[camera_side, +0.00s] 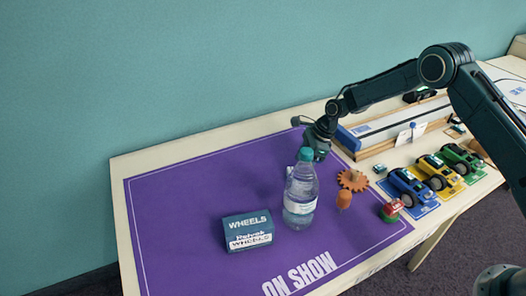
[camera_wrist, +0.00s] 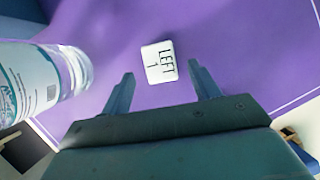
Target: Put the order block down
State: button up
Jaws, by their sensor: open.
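The order block, a small white block marked "LEFT 1" (camera_wrist: 159,62), lies on the purple mat in the wrist view. It sits between and just beyond the two fingertips, with a gap on each side. My gripper (camera_wrist: 161,69) is open and empty. In the side view my gripper (camera_side: 309,152) is low over the mat behind the water bottle (camera_side: 300,196). The bottle hides the fingertips and most of the block there. The bottle also stands at the left of the wrist view (camera_wrist: 40,82).
The purple mat (camera_side: 185,225) holds a "WHEELS" box (camera_side: 248,231), an orange gear (camera_side: 352,180), an orange peg (camera_side: 344,200) and a red-and-green piece (camera_side: 391,211). Toy cars (camera_side: 412,187) and a long track (camera_side: 390,128) are at the right. The mat's left side is clear.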

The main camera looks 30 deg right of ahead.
jog(key=v, duration=0.8)
jog(key=shift+d+r, duration=0.15)
jog(key=shift+r, duration=0.2)
jog(key=s+d+r+n+t+h, duration=0.1)
jog(key=s+r+n, duration=0.6)
jog(key=r, duration=0.4)
jog(key=s+r+n+t+h, duration=0.1)
jog(key=s+r+n, duration=0.3)
jog(key=s+r, duration=0.65)
jog(key=s+d+r+n+t+h, duration=0.1)
jog(key=s+n, duration=0.4)
jog(key=s, duration=0.6)
jog(key=s+d+r+n+h, duration=0.1)
jog(key=s+d+r+n, duration=0.1)
jog(key=s+n, duration=0.4)
jog(key=s, duration=0.5)
jog(key=shift+s+n+t, duration=0.3)
jog(key=shift+s+t, duration=0.05)
jog(key=shift+t, duration=0.05)
